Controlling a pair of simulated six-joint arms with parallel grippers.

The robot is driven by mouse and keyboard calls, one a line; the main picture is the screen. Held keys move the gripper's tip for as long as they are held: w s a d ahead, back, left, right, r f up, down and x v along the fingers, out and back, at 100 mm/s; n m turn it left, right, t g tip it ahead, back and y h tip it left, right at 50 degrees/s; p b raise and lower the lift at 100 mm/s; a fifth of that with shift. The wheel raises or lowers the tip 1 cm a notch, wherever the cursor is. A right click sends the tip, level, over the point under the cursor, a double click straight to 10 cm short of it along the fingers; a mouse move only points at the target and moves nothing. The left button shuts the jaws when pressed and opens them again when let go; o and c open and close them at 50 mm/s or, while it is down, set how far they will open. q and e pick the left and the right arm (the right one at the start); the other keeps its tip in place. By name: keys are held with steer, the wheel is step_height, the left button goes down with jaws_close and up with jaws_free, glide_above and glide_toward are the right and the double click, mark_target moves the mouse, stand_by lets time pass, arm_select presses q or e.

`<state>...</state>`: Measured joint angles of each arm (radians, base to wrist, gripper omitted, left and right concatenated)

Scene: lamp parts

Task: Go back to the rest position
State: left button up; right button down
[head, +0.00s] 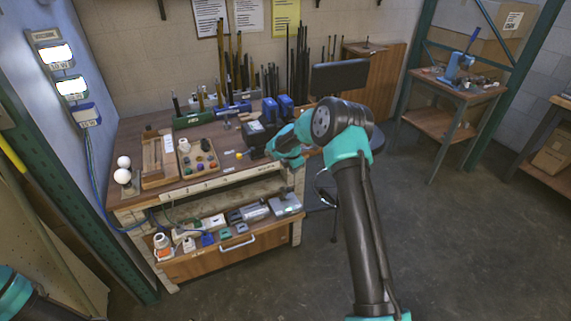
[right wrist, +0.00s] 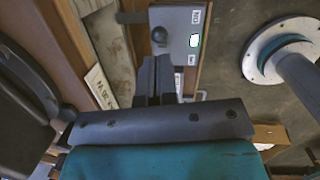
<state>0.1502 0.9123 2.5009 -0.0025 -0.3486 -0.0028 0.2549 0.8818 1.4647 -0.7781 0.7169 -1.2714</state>
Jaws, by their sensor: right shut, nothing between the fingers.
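My right gripper (head: 284,152) is at the front right edge of the workbench (head: 215,181), with its arm coming up from the bottom right. In the right wrist view its dark fingers (right wrist: 155,80) are closed together and hold nothing. Beyond the fingertips is a grey box with a green light (right wrist: 180,35). The same grey box (head: 287,204) sits on the lower level of the bench in the head view. Only a piece of my left arm shows at the bottom left corner; its gripper is out of view.
White bulbs (head: 123,163), a wooden tray with coloured pieces (head: 197,158) and blue and dark tools (head: 285,106) are on the bench top. Small parts (head: 213,223) crowd the lower level.

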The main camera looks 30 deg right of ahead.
steer(key=s+a+f+m+y, duration=0.2)
steer(key=s+a+f+m, duration=0.2)
steer(key=s+a+f, duration=0.4)
steer(key=s+a+f+m+y, duration=0.3)
steer(key=s+a+f+m, duration=0.1)
steer(key=s+a, duration=0.4)
steer(key=s+a+m, duration=0.4)
steer(key=s+m, duration=0.2)
steer(key=s, duration=0.4)
steer(key=s+a+m, duration=0.5)
steer(key=s+m, duration=0.1)
steer(key=s, duration=0.4)
steer(key=shift+a+f+y, duration=0.3)
steer(key=shift+f+y, duration=0.1)
steer(key=shift+f, duration=0.05)
